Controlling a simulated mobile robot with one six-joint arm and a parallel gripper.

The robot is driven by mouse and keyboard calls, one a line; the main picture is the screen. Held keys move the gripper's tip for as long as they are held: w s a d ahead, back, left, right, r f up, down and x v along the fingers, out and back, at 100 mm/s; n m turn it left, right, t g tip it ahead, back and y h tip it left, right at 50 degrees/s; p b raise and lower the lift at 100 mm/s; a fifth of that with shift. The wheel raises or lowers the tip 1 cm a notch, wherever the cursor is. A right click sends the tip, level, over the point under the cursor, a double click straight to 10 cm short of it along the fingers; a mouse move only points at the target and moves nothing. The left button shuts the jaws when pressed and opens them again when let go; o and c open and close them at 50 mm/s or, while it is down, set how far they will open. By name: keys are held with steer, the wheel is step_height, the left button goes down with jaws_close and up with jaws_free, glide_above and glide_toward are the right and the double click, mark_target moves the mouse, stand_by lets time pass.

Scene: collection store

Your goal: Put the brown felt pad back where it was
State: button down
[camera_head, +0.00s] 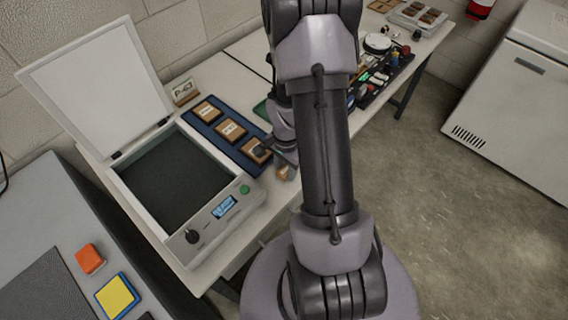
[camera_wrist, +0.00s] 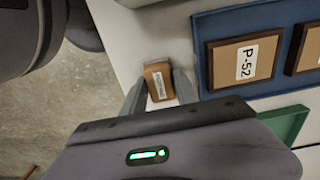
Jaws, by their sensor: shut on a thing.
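A small brown block with a pale label, which looks like the brown felt pad (camera_wrist: 158,80), is between the fingers of my gripper (camera_wrist: 160,92) in the wrist view. The fingers are shut on its two sides. It is over the pale table top, just left of the blue tray (camera_wrist: 202,40) in that view. In the head view, the tan piece (camera_head: 284,173) shows at my gripper (camera_head: 287,165), by the near right end of the tray. My arm partly hides this spot. The label's writing is too small to read.
The blue tray holds brown labelled squares; one reads P-52 (camera_wrist: 243,62). A green tray (camera_wrist: 290,122) lies beside it. An open-lidded scanner-like box (camera_head: 245,205) stands left of the blue tray. A sign (camera_head: 184,91) stands behind. Tools and jars crowd the table's far right.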

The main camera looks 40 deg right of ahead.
mark_target(285, 169)
steer(key=shift+s+a+f, duration=0.1)
steer(key=shift+s, duration=0.05)
steer(key=c, duration=0.9)
jaws_free()
steer(key=shift+c, duration=0.2)
step_height(285, 169, up, 13)
steer(key=p, duration=0.5)
steer(key=w+a+r+n+t, duration=0.25)
steer(key=a+r+n, duration=0.25)
steer(key=a+r, duration=0.65)
steer(key=s+a+r+n+t+y+b, duration=0.1)
steer(key=s+a+r+n+t+y, duration=0.1)
steer(key=s+a+r+n, duration=0.5)
steer(key=shift+s+a+r+n+t, duration=0.55)
steer(key=shift+s+a+r, duration=0.65)
steer(key=shift+a+r, duration=1.35)
